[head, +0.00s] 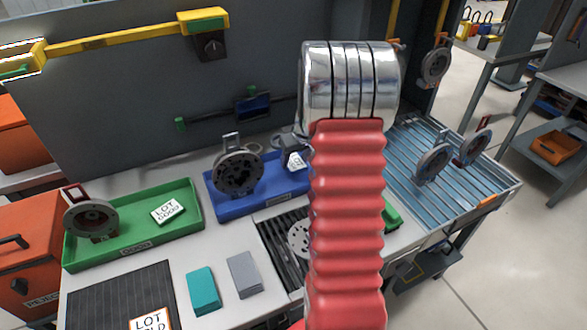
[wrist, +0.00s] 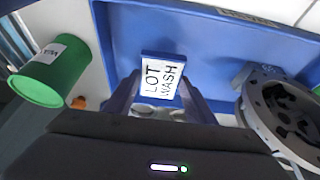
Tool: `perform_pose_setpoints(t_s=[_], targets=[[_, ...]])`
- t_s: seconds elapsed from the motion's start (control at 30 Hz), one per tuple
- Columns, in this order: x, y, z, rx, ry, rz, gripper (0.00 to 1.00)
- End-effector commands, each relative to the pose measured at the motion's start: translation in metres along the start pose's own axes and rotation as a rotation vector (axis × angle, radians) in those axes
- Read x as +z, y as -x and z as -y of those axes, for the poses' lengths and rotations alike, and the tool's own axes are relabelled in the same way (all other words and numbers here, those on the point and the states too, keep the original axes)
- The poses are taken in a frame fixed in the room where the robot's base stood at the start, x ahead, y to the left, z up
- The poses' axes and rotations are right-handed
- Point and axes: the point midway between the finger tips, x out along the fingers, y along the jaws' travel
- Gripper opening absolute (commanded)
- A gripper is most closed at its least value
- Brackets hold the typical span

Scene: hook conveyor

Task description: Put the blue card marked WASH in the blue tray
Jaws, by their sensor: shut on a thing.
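The blue card marked LOT WASH (wrist: 162,78) is between the fingers of my gripper (wrist: 158,98), its white printed face towards the wrist camera. In the head view the card (head: 295,162) shows at the right part of the blue tray (head: 255,209), partly hidden by my arm. My gripper (head: 290,147) is shut on it. In the wrist view the card is over the floor of the blue tray (wrist: 215,55); I cannot tell whether it touches it. A grey round part (head: 238,172) stands in the tray's left part, and it also shows at right in the wrist view (wrist: 285,110).
A green tray (head: 130,250) with a LOT GOOD card (head: 168,211) and a round part (head: 90,218) is at left. Teal (head: 202,290) and grey (head: 244,274) card stacks lie in front. A labelled green cup (wrist: 45,80) stands beside the blue tray.

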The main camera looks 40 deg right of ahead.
Motion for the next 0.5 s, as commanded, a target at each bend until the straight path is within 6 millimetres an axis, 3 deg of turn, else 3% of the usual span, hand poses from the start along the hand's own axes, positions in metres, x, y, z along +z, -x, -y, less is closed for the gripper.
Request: perform_pose_setpoints(t_s=[0.13, 0.5], targets=[[0.002, -0.003, 0.000, 0.000, -0.001, 0.001, 0.29], [0.015, -0.035, -0.001, 0.001, -0.001, 0.001, 0.29]])
